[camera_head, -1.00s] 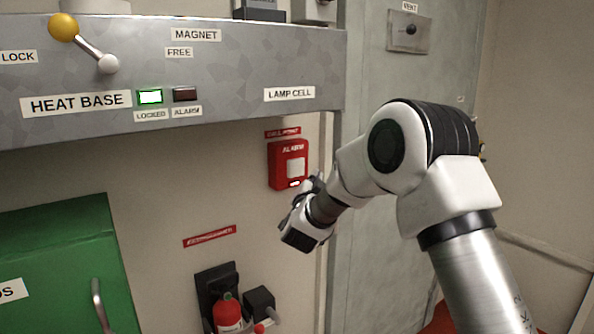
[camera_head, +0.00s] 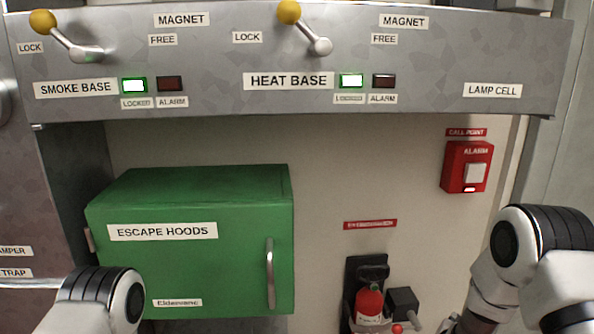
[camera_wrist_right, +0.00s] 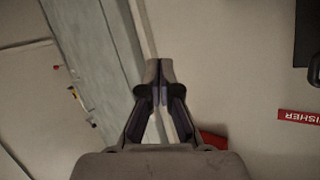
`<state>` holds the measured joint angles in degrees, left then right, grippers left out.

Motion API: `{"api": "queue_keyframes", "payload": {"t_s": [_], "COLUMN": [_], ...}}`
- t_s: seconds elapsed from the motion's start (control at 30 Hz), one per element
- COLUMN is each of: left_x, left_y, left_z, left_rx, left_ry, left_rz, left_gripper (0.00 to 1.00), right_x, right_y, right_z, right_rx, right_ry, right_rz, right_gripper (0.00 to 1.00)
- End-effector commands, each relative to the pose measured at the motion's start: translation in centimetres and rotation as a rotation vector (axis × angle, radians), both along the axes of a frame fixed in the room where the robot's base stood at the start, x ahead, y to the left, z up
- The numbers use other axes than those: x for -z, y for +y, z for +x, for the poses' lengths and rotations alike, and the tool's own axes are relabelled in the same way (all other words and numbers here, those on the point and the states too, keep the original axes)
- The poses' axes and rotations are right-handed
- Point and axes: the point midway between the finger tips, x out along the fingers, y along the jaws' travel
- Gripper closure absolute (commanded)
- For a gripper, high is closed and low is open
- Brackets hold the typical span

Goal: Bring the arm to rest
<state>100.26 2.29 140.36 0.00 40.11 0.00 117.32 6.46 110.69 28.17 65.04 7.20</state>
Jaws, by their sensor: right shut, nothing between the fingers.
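My right arm (camera_head: 545,245) comes in at the lower right of the head view, bent, with its gripper (camera_head: 452,323) low at the bottom edge and partly cut off. In the right wrist view the right gripper (camera_wrist_right: 159,72) is shut, its fingertips together with nothing between them. It is apart from the wall behind. A link of my left arm (camera_head: 100,303) shows at the lower left of the head view. The left gripper is out of view.
A red call point (camera_head: 466,167) is on the wall above my right arm. A red extinguisher (camera_head: 369,304) stands left of the right gripper. A green escape hoods cabinet (camera_head: 200,270) juts out at centre left, under the grey panel (camera_head: 220,62) with two yellow-knobbed levers.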

Motion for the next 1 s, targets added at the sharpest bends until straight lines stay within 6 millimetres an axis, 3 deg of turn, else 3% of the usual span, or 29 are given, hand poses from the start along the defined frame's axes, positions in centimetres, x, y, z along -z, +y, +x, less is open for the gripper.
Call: {"api": "queue_keyframes", "payload": {"t_s": [0.03, 0.1, 0.17, 0.3, 0.4, 0.5, 0.63, 0.87, 0.93, 1.0], "left_x": [0.0, 0.0, 0.0, 0.0, 0.0, 0.0, 0.0, 0.0, -0.1, -0.4], "left_y": [0.0, 0.0, 0.0, 0.0, 0.0, 0.0, 0.0, 0.0, 0.0, 0.0], "left_z": [0.0, 0.0, 0.0, 0.0, 0.0, 0.0, 0.0, 0.0, 0.0, 0.0], "left_rx": [0.000, 0.000, 0.000, 0.000, 0.000, 0.000, 0.000, 0.000, 0.000, 0.000], "left_ry": [0.000, 0.000, 0.000, 0.000, 0.000, 0.000, 0.000, 0.000, 0.000, 0.000], "left_rz": [0.000, 0.000, 0.000, 0.000, 0.000, 0.000, 0.000, 0.000, 0.000, 0.000], "left_gripper": [0.38, 0.38, 0.38, 0.38, 0.38, 0.38, 0.38, 0.38, 0.56, 0.58], "right_x": [3.8, 8.6, 12.2, 18.4, 20.2, 19.7, 19.2, 19.3, 19.2, 18.9], "right_y": [1.2, 2.8, 4.3, 7.8, 10.1, 11.9, 13.0, 13.1, 13.1, 13.1], "right_z": [-2.5, -6.5, -10.5, -21.2, -28.9, -34.7, -38.0, -38.1, -38.1, -38.1], "right_rx": [-0.043, -0.109, -0.170, -0.322, -0.442, -0.553, -0.646, -0.658, -0.657, -0.657], "right_ry": [0.106, 0.258, 0.390, 0.712, 0.930, 1.096, 1.206, 1.220, 1.219, 1.218], "right_rz": [0.006, 0.019, 0.037, 0.094, 0.149, 0.199, 0.234, 0.232, 0.232, 0.231], "right_gripper": [1.00, 1.00, 1.00, 1.00, 1.00, 1.00, 1.00, 1.00, 1.00, 1.00]}}
